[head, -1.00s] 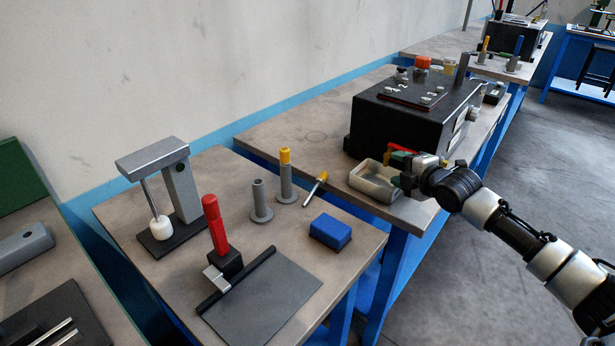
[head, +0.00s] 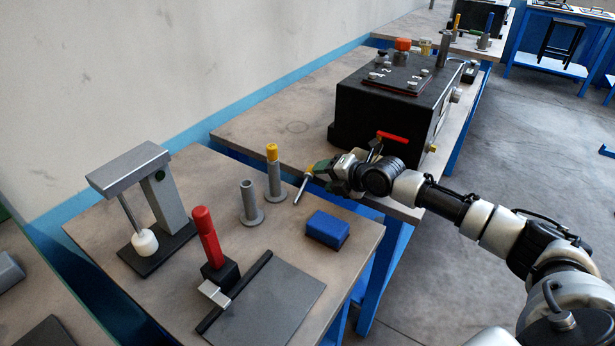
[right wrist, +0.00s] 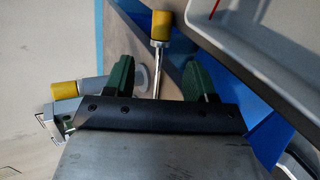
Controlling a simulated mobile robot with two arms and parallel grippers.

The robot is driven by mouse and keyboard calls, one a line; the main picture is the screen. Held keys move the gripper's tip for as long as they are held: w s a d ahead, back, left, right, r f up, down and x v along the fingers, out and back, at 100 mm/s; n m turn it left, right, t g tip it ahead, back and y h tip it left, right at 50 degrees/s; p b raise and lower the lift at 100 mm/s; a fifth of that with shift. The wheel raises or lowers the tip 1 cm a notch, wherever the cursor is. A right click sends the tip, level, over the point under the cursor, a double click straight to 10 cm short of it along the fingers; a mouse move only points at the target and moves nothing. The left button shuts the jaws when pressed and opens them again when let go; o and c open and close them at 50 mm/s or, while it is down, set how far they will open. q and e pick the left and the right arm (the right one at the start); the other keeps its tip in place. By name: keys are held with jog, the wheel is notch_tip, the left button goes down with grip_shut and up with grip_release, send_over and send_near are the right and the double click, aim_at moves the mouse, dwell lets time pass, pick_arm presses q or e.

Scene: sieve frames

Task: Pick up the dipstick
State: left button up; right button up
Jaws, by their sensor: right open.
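The dipstick (head: 303,188), a thin silver rod, slants at the right back of the near bench. Its yellow head is largely hidden by my right gripper (head: 317,170) in the head view. In the right wrist view the dipstick's yellow head (right wrist: 160,26) and rod show between the two green fingers of my open right gripper (right wrist: 158,78), with gaps on both sides. The fingers are not closed on it. I cannot tell whether the dipstick lies flat or stands tilted. My left gripper is not in view.
A yellow-topped grey post (head: 273,175) and a hollow grey post (head: 248,203) stand left of the dipstick. A blue block (head: 328,230) lies in front. A black machine (head: 390,115) with a red lever stands behind. A tray (right wrist: 270,50) shows at upper right in the wrist view.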

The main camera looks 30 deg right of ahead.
aim_at(308, 180)
jog(key=x, duration=0.4)
jog(key=shift+a+f, duration=0.2)
jog(key=shift+a, duration=0.3)
jog(key=shift+w+f, duration=0.1)
jog(key=shift+w, duration=0.05)
jog(key=shift+c, duration=0.5)
